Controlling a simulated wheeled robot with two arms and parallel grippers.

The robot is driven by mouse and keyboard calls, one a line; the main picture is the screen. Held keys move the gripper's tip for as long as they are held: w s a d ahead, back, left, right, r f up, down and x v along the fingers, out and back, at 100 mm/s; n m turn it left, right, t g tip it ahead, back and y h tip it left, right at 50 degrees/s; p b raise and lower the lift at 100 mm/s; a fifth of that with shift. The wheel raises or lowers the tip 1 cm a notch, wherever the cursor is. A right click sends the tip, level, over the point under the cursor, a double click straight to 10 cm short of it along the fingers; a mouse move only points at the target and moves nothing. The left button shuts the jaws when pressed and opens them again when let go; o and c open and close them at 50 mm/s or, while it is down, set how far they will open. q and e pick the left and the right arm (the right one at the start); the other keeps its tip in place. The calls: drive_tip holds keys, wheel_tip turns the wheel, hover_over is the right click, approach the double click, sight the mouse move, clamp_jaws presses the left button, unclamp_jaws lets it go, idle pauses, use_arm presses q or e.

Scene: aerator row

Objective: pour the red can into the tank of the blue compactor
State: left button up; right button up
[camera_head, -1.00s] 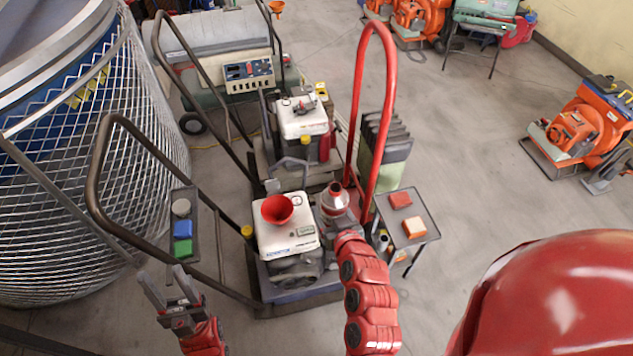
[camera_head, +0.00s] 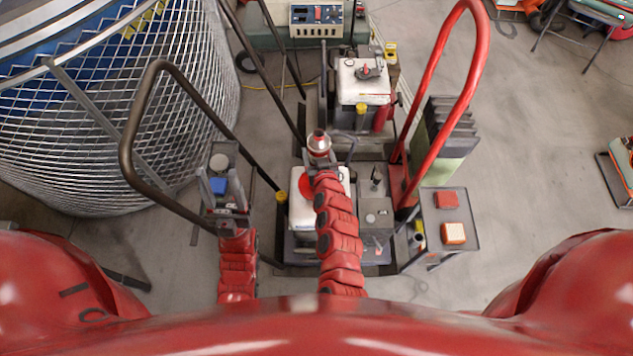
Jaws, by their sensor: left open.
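The front compactor (camera_head: 375,245) has a dark bluish base and a white tank (camera_head: 300,218) with a red funnel (camera_head: 306,187) on top. My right arm crosses the tank and hides part of the funnel. The red can (camera_head: 318,146), with a silvery conical top, is at the end of that arm. It is held above the far edge of the tank, past the funnel. My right gripper (camera_head: 317,166) is shut on it; its fingers are mostly hidden, and the can's tilt is unclear. My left gripper (camera_head: 220,186) is open and empty, left of the tank, over a small tray.
The small tray holds a blue block (camera_head: 218,186). A second machine with a white tank (camera_head: 362,82) stands behind. A red hoop handle (camera_head: 440,80) rises right of the compactor. A side table (camera_head: 462,238) holds red and orange blocks. A wire-mesh cage (camera_head: 110,140) fills the left.

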drive_tip(key=a+f+n+y+p, duration=0.1)
drive_tip(key=a+f, duration=0.7)
drive_tip(key=a, duration=0.1)
drive_tip(key=shift+s+f+p, duration=0.3)
drive_tip(key=shift+s+p, duration=0.05)
drive_tip(key=shift+s, duration=0.05)
